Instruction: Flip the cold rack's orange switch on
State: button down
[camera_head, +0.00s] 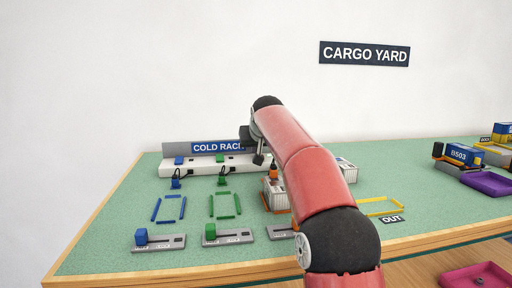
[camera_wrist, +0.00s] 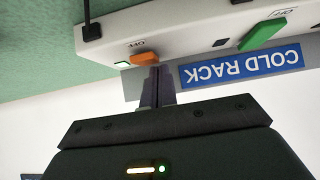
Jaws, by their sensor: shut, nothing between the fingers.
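The cold rack (camera_head: 205,168) is a long white bar at the table's back left with a blue COLD RACK sign (camera_head: 217,147). Its orange switch (camera_wrist: 145,59) shows in the wrist view, beside an OFF label; my arm hides it in the head view. A small lamp (camera_wrist: 122,65) beside it looks lit, pale with a green edge. My gripper (camera_wrist: 157,80) is shut and empty, its fingertips right at the orange switch; whether they touch it I cannot tell. In the head view my gripper (camera_head: 259,158) is over the rack's right part. The switch's exact tilt is unclear.
The rack's green switch (camera_wrist: 263,33) and a dark lamp (camera_wrist: 220,43) sit beside it. A blue switch (camera_head: 179,160) is at the left. White containers (camera_head: 277,196) stand in front. Blue (camera_head: 170,208) and green (camera_head: 224,205) outlines mark empty table.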

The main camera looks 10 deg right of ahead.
jog(key=shift+s+f+b, duration=0.1)
jog(key=shift+s+b, duration=0.4)
jog(key=shift+s, duration=0.2)
jog(key=shift+r+p, duration=0.5)
jog(key=r+p, duration=0.1)
jog(key=r, duration=0.1)
jog(key=s+r+p, duration=0.1)
jog(key=r+p, duration=0.1)
jog(key=shift+r, duration=0.15)
jog(key=f+v, duration=0.1)
jog(key=v, duration=0.8)
jog(key=shift+s, duration=0.35)
jog(key=shift+r, duration=0.1)
